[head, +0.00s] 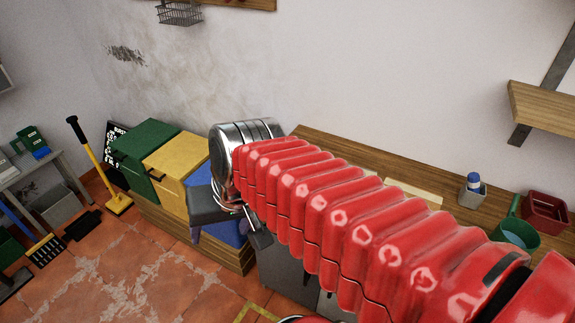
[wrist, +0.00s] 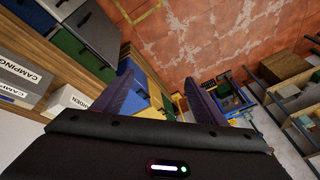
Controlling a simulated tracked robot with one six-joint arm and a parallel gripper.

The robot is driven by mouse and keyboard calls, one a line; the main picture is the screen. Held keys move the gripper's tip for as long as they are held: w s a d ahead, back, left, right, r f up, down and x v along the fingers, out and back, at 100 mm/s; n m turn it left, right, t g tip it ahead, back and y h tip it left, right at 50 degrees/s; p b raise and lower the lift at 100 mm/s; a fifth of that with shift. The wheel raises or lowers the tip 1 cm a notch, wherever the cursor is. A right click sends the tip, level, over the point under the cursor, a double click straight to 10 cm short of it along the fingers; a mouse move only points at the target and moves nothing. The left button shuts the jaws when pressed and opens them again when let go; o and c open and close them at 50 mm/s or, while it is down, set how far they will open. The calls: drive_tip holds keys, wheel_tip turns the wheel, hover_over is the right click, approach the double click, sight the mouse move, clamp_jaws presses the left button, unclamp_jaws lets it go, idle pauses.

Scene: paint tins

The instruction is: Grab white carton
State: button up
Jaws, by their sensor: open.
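In the wrist view, a white carton with lettering that looks like "GARDEN" (wrist: 72,101) stands on a wooden shelf at the left, beside the left finger side of my gripper. In the head view my gripper (head: 230,238) hangs at the end of my red arm, in front of the coloured bins. No white carton is plain in the head view; my arm hides part of the bench.
A green bin (head: 145,150), a yellow bin (head: 172,160) and a blue one (head: 232,225) stand on a low wooden platform. The tiled floor (head: 120,270) is largely clear.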

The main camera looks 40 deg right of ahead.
drive_tip(key=o, duration=0.8)
drive_tip(key=w+d+f+m+y, duration=0.1)
drive_tip(key=w+d+m, duration=0.1)
drive_tip(key=m, duration=0.1)
drive_tip(key=w+d+m+y, duration=0.1)
drive_tip(key=w+d+m, duration=0.1)
drive_tip(key=m, duration=0.1)
drive_tip(key=w+d+f+m+y, duration=0.1)
drive_tip(key=w+d+m, duration=0.1)
drive_tip(key=d+m, duration=0.1)
drive_tip(key=shift+w+f+m, duration=0.3)
drive_tip(key=shift+o, duration=0.2)
drive_tip(key=d+f+m+t, duration=0.2)
drive_tip(key=d+m, duration=0.4)
drive_tip(key=d, duration=0.5)
drive_tip(key=w+d+f+m+t, duration=0.1)
drive_tip(key=d+f+m+t, duration=0.1)
drive_tip(key=d+m+t, duration=0.2)
drive_tip(key=w+d+f+m+t, duration=0.1)
drive_tip(key=d+m, duration=0.8)
drive_tip(key=d, duration=0.9)
drive_tip(key=shift+f+t, duration=0.8)
drive_tip(key=shift+t, duration=0.2)
drive_tip(key=shift+a, duration=0.1)
drive_tip(key=shift+h, duration=0.3)
drive_tip(key=shift+x, duration=4.25)
